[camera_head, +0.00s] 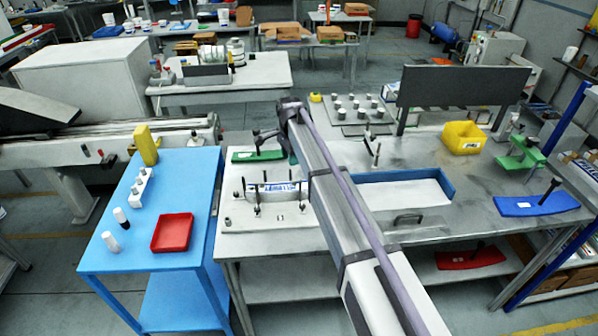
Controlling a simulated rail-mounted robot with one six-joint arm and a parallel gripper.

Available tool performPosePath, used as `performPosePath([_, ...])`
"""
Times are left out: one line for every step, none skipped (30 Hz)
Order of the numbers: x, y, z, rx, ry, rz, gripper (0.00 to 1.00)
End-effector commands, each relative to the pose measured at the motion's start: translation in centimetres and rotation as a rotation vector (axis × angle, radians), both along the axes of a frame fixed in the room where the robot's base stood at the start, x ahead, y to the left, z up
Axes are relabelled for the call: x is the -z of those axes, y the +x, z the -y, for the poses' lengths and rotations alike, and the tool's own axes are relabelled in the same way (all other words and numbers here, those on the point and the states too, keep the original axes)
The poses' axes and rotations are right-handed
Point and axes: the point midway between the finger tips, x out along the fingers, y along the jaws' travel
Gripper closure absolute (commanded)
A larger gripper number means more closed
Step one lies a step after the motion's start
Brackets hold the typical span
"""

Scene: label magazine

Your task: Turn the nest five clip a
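A pale nest plate (238,215) lies on the grey bench. A curved piece with a blue and white label (272,189) sits on it, with thin dark upright clips, such as the left one (244,185) and the front one (257,203), around it. I cannot read any nest number or clip letter, so I cannot tell which is clip a of nest five. My gripper (257,146) is small and dark, behind the plate near a green curved piece (245,156). Its fingers are too small to tell open from shut. My arm hides the plate's right part.
A blue table (185,285) at left holds a red tray (173,232), a white bottle rack (140,187) and a yellow block (146,145). To the right are a blue-edged white tray (405,192), a yellow bin (464,137) and a blue curved piece with a handle (530,206).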

Motion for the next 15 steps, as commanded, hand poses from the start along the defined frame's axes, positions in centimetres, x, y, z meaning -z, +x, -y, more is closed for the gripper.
performPosePath([0.3, 1.0, -0.2, 0.118, -0.001, -0.001, 0.64])
performPosePath([0.3, 0.8, -0.1, 0.184, 0.000, 0.000, 0.64])
performPosePath([0.3, 0.5, 0.0, 0.255, 0.000, 0.000, 0.64])
performPosePath([0.3, 0.4, 0.0, 0.291, 0.000, 0.000, 0.64])
performPosePath([0.3, 0.4, 0.0, 0.317, 0.000, 0.001, 0.64])
performPosePath([0.3, 0.4, 0.0, 0.338, 0.000, 0.001, 0.64])
performPosePath([0.3, 0.4, 0.0, 0.343, 0.000, 0.001, 0.64])
performPosePath([0.3, 0.4, 0.1, 0.345, 0.000, 0.001, 0.64])
performPosePath([0.4, 0.3, 0.1, 0.344, 0.000, 0.001, 0.64])
performPosePath([0.5, 0.4, 0.1, 0.344, 0.000, 0.001, 0.64])
performPosePath([0.7, 0.3, 0.1, 0.343, 0.000, 0.001, 0.64])
performPosePath([1.2, 0.3, 0.1, 0.343, 0.000, 0.001, 0.64])
performPosePath([1.6, 0.3, 0.1, 0.343, 0.000, 0.001, 0.64])
performPosePath([2.0, 0.3, 0.1, 0.343, 0.000, 0.001, 0.64])
performPosePath([2.8, 0.3, 0.1, 0.342, 0.000, 0.001, 0.64])
